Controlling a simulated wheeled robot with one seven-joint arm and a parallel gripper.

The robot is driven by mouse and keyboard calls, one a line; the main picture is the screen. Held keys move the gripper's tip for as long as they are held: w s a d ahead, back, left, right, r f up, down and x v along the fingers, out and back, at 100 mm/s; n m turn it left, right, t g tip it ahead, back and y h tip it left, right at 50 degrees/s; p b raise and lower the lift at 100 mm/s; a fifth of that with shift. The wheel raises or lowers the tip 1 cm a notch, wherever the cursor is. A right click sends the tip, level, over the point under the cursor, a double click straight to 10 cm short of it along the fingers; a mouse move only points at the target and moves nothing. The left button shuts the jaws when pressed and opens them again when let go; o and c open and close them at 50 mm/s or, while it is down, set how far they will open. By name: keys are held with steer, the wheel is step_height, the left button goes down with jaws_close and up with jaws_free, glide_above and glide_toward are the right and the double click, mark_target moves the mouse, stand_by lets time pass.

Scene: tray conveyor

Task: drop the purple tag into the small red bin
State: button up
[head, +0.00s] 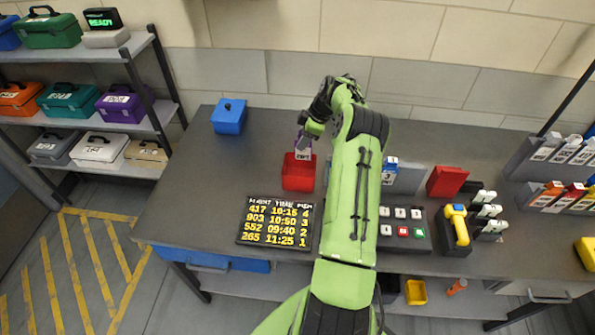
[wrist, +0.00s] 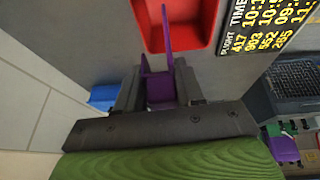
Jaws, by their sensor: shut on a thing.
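The purple tag (wrist: 162,85) is held between the fingers of my gripper (wrist: 160,92) in the wrist view. Its far end reaches over the inside of the small red bin (wrist: 203,45). In the head view the tag (head: 304,153), showing a white printed label, hangs at my gripper (head: 306,136) just above the back of the red bin (head: 298,178). The bin stands open on the grey table. My gripper is shut on the tag. Whether the tag touches the bin is not clear.
A blue box (head: 229,117) stands on the table left of the bin. A flight board (head: 275,222) lies in front of it. A keypad (head: 404,230), yellow scanner (head: 457,228) and red box (head: 446,181) are to the right.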

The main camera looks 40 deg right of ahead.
steer(key=f+b, duration=0.1)
steer(key=f, duration=0.1)
steer(key=f+b, duration=0.1)
steer(key=f, duration=0.2)
steer(key=shift+s+a+f+b, duration=0.1)
steer(key=shift+s+f+b, duration=0.1)
steer(key=shift+b, duration=0.2)
steer(key=o, duration=1.1)
steer(key=shift+o, duration=0.2)
steer(key=p+v, duration=0.1)
steer(key=v, duration=1.4)
steer(key=shift+s+r, duration=0.15)
steer(key=shift+r, duration=0.25)
